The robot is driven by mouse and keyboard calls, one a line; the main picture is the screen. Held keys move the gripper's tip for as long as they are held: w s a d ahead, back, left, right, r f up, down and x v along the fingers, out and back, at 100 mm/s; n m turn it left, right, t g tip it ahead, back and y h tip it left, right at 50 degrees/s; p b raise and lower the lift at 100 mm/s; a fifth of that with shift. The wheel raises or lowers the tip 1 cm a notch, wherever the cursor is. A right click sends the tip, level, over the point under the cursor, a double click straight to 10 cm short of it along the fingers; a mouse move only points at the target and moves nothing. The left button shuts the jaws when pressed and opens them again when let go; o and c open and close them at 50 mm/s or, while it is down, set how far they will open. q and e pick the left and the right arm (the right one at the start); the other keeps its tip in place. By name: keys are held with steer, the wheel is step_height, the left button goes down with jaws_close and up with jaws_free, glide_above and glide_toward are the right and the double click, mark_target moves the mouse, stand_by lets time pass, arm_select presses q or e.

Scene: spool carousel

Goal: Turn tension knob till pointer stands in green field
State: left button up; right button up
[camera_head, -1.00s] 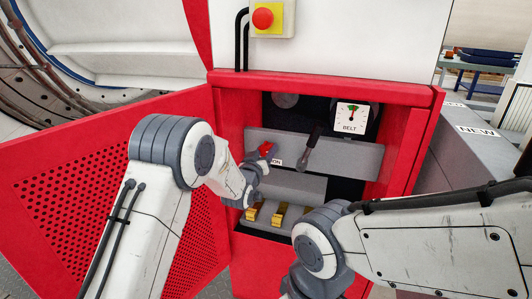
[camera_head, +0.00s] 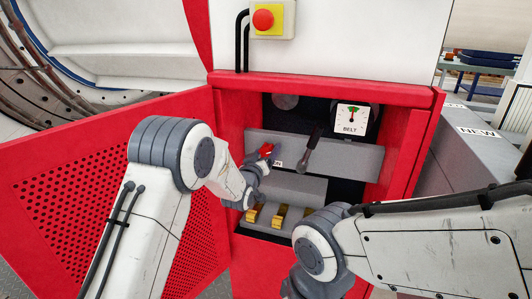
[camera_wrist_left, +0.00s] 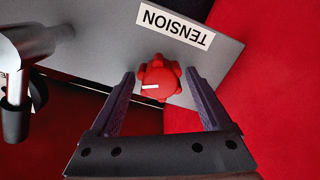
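The red tension knob (camera_wrist_left: 158,80) with a white mark sits on a grey panel beside the label TENSION (camera_wrist_left: 176,25). In the left wrist view it lies between the two fingers of my left gripper (camera_wrist_left: 160,73), which stand apart with a small gap on each side. In the head view my left gripper (camera_head: 262,160) is at the knob and partly hides it and the label. The BELT gauge (camera_head: 350,119) has a green field at its top; its small pointer stands about upright, at or near the green. My right gripper is out of view.
A dark-handled lever (camera_head: 311,142) stands on the panel right of the knob. Yellow brass-like parts (camera_head: 278,216) sit below. The red cabinet frame (camera_head: 407,150) and open perforated red door (camera_head: 70,185) bound the space. A red emergency button (camera_head: 263,18) is above.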

arm_select(q)
steer(key=shift+s, duration=0.1)
steer(key=p+v, duration=0.1)
steer(key=v, duration=0.9)
steer(key=shift+s, duration=0.15)
